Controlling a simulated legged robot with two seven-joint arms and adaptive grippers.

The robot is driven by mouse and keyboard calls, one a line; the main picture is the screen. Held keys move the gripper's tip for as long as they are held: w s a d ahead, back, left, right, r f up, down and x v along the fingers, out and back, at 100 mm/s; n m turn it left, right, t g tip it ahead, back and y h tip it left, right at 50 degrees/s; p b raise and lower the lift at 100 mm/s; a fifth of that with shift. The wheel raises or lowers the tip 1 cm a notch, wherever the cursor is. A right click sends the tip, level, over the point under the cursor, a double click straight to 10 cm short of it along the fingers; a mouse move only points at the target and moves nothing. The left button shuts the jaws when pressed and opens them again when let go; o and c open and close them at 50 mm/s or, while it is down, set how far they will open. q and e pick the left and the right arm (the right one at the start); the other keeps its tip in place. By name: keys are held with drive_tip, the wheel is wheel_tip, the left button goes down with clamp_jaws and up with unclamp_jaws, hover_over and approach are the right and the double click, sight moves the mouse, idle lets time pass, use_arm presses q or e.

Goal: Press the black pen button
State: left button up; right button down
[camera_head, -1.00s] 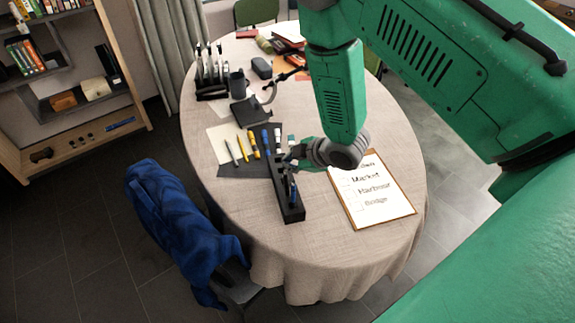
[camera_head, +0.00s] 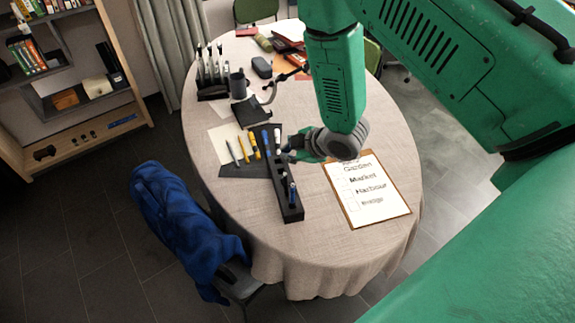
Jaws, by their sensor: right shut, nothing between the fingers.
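A long black pen holder (camera_head: 291,212) lies near the front middle of the tablecloth. A blue pen (camera_head: 292,190) stands in its near part. Several pens lie on a dark mat (camera_head: 236,171) to the left, among them a grey pen (camera_head: 231,151), a yellow pen (camera_head: 254,146) and a blue pen (camera_head: 265,143). I cannot tell which one is the black pen, and its button is too small to see. My right gripper (camera_head: 288,152) is shut and empty by the far end of the holder, partly covering it. My left gripper is not in view.
A clipboard (camera_head: 368,193) with a printed list lies to the right of the holder. A dark stand (camera_head: 250,111), a cup (camera_head: 238,84) and a pen rack (camera_head: 211,92) are farther back. A blue garment (camera_head: 185,220) hangs over a chair in front left.

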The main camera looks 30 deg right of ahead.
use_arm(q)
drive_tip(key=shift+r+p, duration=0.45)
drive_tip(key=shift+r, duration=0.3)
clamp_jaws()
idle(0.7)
